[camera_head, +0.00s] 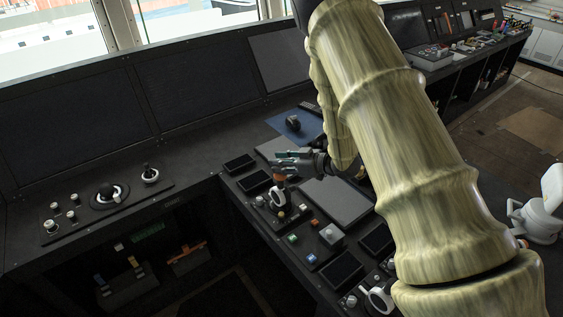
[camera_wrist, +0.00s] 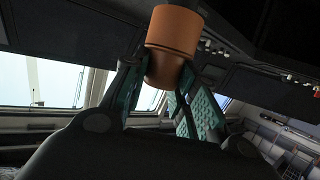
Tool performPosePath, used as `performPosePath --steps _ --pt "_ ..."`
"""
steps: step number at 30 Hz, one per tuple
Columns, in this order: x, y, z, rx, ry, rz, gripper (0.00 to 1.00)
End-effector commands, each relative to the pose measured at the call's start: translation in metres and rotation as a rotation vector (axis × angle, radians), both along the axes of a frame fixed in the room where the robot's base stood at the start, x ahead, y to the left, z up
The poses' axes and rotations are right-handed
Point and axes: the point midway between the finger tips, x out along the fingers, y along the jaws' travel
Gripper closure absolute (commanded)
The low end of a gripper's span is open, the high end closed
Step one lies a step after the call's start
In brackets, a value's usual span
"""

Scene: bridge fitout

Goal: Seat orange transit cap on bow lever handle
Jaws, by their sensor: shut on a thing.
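My gripper (camera_head: 281,165) reaches in from the right over the side console, its teal-padded fingers shut on the orange cap (camera_head: 279,180). In the wrist view the cap (camera_wrist: 172,45) is a plain orange-brown cylinder between the fingers (camera_wrist: 158,88). A lever with a white ring (camera_head: 278,199) stands directly below the cap in the head view. I take it for the bow lever. A dark shaft meets the cap's upper end in the wrist view. I cannot tell whether the cap is around the handle or only above it.
Small screens (camera_head: 257,181), coloured buttons (camera_head: 292,238) and a flat grey panel (camera_head: 335,200) surround the lever. A dark round object (camera_head: 293,123) lies on a blue mat (camera_head: 297,133) behind. Another white-ringed lever (camera_head: 379,299) stands nearer the front. More levers (camera_head: 106,193) are on the left console.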

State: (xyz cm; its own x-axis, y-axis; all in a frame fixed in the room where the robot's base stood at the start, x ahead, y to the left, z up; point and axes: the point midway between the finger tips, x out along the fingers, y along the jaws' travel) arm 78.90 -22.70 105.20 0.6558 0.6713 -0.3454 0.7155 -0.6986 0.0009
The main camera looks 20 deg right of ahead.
Motion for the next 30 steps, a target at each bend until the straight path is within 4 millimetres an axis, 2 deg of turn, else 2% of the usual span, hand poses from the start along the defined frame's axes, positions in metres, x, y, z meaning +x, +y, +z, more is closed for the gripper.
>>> performPosePath --steps 12,30 --pt "0.000 0.000 -0.017 0.001 0.001 0.000 1.00" --pt "0.000 0.000 -0.017 0.000 0.000 0.000 1.00"
